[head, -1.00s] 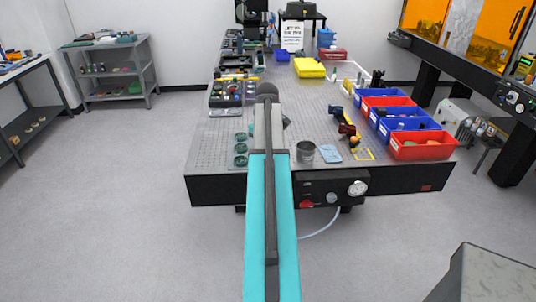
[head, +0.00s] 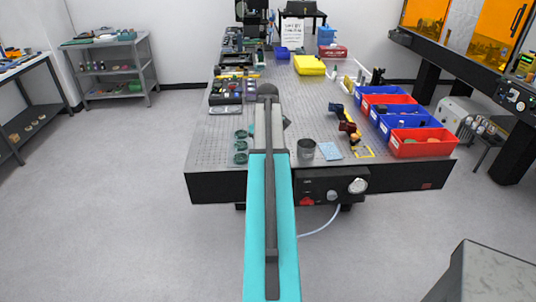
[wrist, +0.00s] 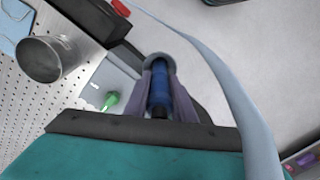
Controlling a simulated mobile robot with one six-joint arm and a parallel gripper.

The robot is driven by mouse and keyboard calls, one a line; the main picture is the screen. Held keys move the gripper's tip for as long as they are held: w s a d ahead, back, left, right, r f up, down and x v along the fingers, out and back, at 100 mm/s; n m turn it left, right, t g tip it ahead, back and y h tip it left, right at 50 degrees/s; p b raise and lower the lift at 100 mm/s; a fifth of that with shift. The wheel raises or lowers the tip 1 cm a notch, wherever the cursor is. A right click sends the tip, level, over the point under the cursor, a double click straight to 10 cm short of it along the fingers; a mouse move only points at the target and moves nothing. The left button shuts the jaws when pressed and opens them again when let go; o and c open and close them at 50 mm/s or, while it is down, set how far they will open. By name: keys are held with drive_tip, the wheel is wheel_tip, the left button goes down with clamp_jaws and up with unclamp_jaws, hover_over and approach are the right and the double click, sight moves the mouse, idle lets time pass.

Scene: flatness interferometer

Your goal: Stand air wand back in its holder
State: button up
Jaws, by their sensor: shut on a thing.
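In the wrist view, my gripper (wrist: 160,100) is shut on the air wand (wrist: 160,85), a blue cylindrical body between two purple-grey fingers. A grey ring shows at the wand's far end; I cannot tell whether it is part of the wand or of something beyond it. A pale blue hose (wrist: 228,80) curves past on the right; it hangs below the table front in the head view (head: 322,225). An open metal cup (wrist: 45,62) stands on the perforated table, also in the head view (head: 306,153). I cannot pick out the holder surely. My arm hides the gripper and wand in the head view.
The optical table (head: 210,150) has a front control box (head: 332,187) close by. Green round dishes (head: 240,147) stand left of my arm. A blue cloth (head: 331,151), a yellow frame (head: 364,153) and red and blue bins (head: 422,145) lie right. A green-tipped item (wrist: 110,101) is near the gripper.

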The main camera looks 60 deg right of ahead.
drive_tip(key=shift+f, duration=0.1)
idle(0.3)
drive_tip(key=o, duration=1.1)
drive_tip(key=shift+o, duration=0.2)
drive_tip(key=shift+r, duration=0.2)
drive_tip(key=shift+r+b, duration=1.8)
drive_tip(key=shift+r, duration=4.9)
